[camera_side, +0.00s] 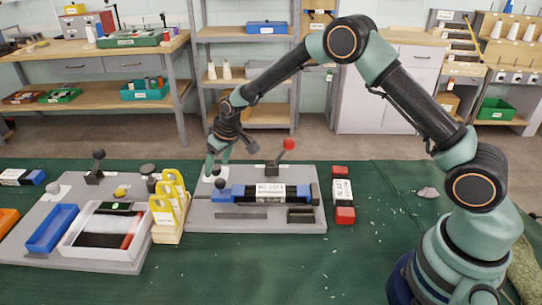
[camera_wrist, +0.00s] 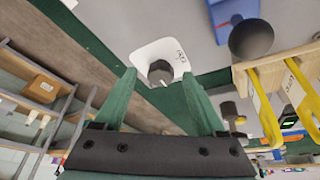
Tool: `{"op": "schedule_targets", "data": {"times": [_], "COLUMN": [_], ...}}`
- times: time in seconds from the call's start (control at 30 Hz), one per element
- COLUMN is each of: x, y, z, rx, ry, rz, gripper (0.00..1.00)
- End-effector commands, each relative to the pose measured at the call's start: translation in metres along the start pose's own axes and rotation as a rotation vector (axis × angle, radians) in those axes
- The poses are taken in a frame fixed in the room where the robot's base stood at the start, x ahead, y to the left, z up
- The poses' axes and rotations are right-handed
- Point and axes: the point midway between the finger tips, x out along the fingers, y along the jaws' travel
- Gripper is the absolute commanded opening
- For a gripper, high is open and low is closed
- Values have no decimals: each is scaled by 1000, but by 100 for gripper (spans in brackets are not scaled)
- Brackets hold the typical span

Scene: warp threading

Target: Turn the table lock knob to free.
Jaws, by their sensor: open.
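A dark round knob (camera_wrist: 160,73) sits on a white plate (camera_wrist: 148,54) in the wrist view. A light pointer mark shows on the knob's near edge, and the small printing on the plate is too small to read. My gripper (camera_wrist: 158,75) is open. Its two green fingers lie left and right of the knob in the picture, with a gap on each side; I cannot tell whether the tips are level with it. In the side view my gripper (camera_side: 214,176) points down at the back left corner of the grey board (camera_side: 310,170), where it hides the knob.
Yellow hooks on a wooden stand (camera_side: 166,232) are at the left. A red-knobbed lever (camera_side: 289,145) and a blue-ended labelled cylinder (camera_side: 268,193) are on the board.

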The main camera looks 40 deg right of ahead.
Motion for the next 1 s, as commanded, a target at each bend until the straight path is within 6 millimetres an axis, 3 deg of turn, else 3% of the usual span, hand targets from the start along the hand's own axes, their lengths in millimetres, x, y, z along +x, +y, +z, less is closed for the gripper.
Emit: {"op": "schedule_targets", "data": {"times": [0.33,0.37,0.53,1.0], "x": [3,3,3,3], "y": [0,0,0,3], "z": [0,0,0,0], "rx": [0,0,0,-123], "ry": [1,1,1,-7], "rz": [0,0,0,1], "gripper": [73,65,0,0]}}
